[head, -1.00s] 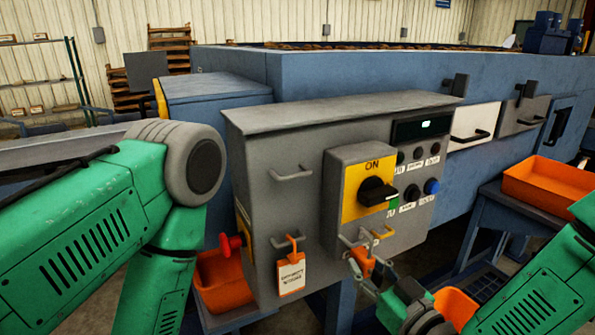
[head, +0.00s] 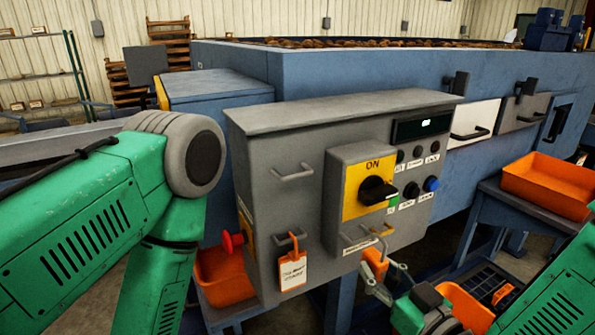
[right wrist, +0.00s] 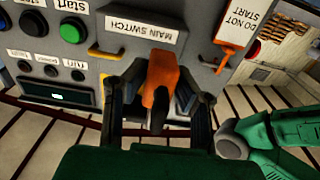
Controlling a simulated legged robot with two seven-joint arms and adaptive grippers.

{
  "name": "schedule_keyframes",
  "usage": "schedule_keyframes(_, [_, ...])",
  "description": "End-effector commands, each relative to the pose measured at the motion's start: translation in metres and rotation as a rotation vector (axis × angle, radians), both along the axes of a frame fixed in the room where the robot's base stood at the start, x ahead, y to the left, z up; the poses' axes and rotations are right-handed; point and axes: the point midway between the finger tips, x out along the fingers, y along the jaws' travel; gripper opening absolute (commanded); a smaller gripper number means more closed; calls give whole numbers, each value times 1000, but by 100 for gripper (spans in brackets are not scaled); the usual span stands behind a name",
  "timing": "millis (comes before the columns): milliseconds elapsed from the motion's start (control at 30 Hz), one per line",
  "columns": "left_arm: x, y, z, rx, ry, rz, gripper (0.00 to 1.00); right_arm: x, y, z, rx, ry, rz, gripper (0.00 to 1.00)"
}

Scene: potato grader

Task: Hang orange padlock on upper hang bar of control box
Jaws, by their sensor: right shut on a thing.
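The grey control box (head: 285,130) stands in the middle of the head view. Its upper hang bar (head: 293,173) is a bare grey handle at the upper left of its front. The orange padlock (head: 373,266) is in my right gripper (head: 384,278), below the yellow switch panel. The right wrist view shows the padlock (right wrist: 160,75) between the two dark fingers of the gripper (right wrist: 158,98), in front of the MAIN SWITCH label. The padlock's shackle is hard to make out. My left arm crosses the left of the head view; its gripper is out of frame.
An orange-hooked tag (head: 292,268) hangs on the lower left bar. A red knob (head: 231,242) sticks out at the box's left side. An orange bin (head: 548,188) stands at right.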

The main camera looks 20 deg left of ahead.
Motion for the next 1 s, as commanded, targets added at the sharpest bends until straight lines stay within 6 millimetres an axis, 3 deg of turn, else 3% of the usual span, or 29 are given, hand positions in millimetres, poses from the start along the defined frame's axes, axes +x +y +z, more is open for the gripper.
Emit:
schedule_keyframes(700, [0,0,1,0,0,0,47,-35,-36,0,0,1,-1,0])
schedule_keyframes(1000, [0,0,1,0,0,0,47,-39,-39,0,1,0,0,0])
